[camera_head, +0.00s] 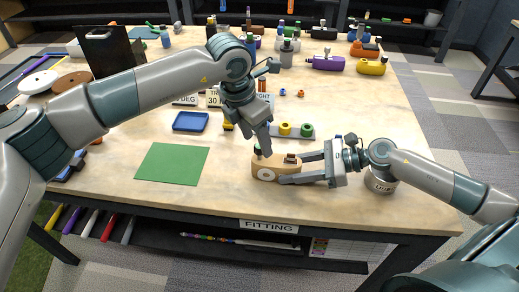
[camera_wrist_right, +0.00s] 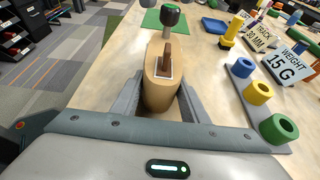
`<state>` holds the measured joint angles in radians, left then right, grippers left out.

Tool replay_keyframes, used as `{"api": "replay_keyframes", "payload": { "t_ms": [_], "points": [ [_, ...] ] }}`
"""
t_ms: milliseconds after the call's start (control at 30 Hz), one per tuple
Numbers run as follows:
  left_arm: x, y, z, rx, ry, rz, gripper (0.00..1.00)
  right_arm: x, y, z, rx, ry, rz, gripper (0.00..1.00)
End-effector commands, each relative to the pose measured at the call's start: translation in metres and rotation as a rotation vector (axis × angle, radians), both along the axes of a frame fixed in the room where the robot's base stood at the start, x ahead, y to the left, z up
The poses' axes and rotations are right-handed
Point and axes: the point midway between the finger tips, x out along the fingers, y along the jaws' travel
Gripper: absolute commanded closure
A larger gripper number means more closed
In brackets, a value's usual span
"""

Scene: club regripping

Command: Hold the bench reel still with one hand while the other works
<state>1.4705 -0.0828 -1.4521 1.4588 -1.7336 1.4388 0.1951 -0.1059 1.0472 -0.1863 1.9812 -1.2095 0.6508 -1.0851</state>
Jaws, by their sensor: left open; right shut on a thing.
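The bench reel (camera_head: 264,173) is a tan, rounded block with a white ring on its near side. It lies on the table toward the front edge. My right gripper (camera_head: 290,168) is shut on it from the right, one finger along each side. The right wrist view shows the tan body (camera_wrist_right: 158,92) between the fingers, with a brown piece on top and a dark, green-topped knob (camera_wrist_right: 171,17) at its far end. My left gripper (camera_head: 262,148) is open and points down just above the reel's left end. It partly hides the knob; I cannot tell whether they touch.
A green mat (camera_head: 172,163) and a blue tray (camera_head: 190,121) lie to the left. A grey strip with yellow and green rings (camera_head: 285,129) is just behind the reel. A round tin (camera_head: 381,181) stands beneath my right arm. Bottles and tools crowd the back.

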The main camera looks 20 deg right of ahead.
Motion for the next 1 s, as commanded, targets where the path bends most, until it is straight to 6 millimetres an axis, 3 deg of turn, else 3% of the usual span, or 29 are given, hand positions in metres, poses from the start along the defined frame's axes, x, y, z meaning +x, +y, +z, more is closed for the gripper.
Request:
{"api": "replay_keyframes", "payload": {
  "t_ms": [400, 833, 867, 1000],
  "points": [
    [0.002, -0.01, -0.04, 0.002, 0.001, -0.001, 0.47, 0.0, 0.0, -0.001, 0.0, 0.002, 0.001, 0.88],
    [0.002, -0.011, -0.045, 0.001, 0.0, -0.001, 0.47, 0.0, 0.0, -0.001, 0.0, 0.002, 0.001, 0.88],
    [0.002, -0.011, -0.045, 0.001, 0.0, -0.001, 0.49, 0.0, 0.0, -0.001, 0.0, 0.002, 0.001, 0.88],
    [0.003, -0.011, -0.045, 0.001, 0.0, -0.001, 0.83, 0.0, 0.0, -0.001, 0.0, 0.002, 0.001, 0.88]
  ]
}}
